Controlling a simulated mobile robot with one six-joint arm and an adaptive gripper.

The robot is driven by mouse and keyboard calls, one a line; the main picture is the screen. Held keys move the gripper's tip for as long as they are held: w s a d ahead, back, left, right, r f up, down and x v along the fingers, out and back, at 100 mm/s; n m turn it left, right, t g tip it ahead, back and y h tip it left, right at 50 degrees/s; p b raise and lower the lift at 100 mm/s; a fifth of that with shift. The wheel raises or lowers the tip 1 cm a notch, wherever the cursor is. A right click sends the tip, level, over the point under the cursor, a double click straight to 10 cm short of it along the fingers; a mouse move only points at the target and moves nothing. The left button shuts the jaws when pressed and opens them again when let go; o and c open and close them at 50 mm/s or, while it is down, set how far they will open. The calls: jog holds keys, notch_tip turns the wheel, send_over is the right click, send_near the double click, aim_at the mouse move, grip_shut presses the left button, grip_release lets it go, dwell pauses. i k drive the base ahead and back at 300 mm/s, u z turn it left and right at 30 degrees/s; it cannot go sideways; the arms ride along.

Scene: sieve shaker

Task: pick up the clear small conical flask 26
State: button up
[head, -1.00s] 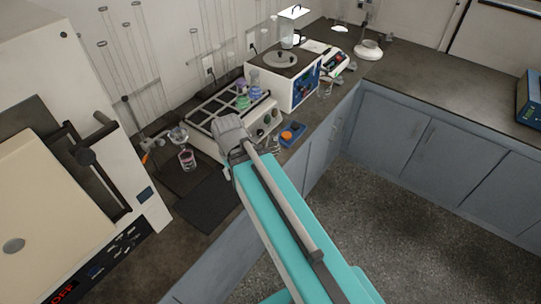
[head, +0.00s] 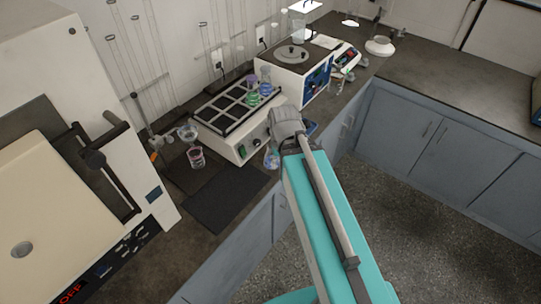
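A small rounded glass vessel (head: 272,159) with a bluish tint stands out just left of my gripper, by the front of the shaker. It may be a conical flask, but I can read no label 26. My gripper (head: 288,143) is beside it, at the counter's front edge. Its fingertips are hidden behind my own wrist and arm, so I cannot see whether it is open or touches the glass. Flasks with green (head: 265,89) and purple (head: 253,82) contents stand on the shaker's rack (head: 222,121).
A beaker with reddish contents (head: 196,157) and a clamp stand (head: 148,125) are left of the shaker. A dark mat (head: 225,198) lies bare in front. A blue tray (head: 312,127) is mostly hidden by my gripper.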

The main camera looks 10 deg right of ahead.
aim_at(267, 163)
jog(key=k, duration=1.3)
jog(key=z, duration=0.45)
jog(key=i, duration=0.95)
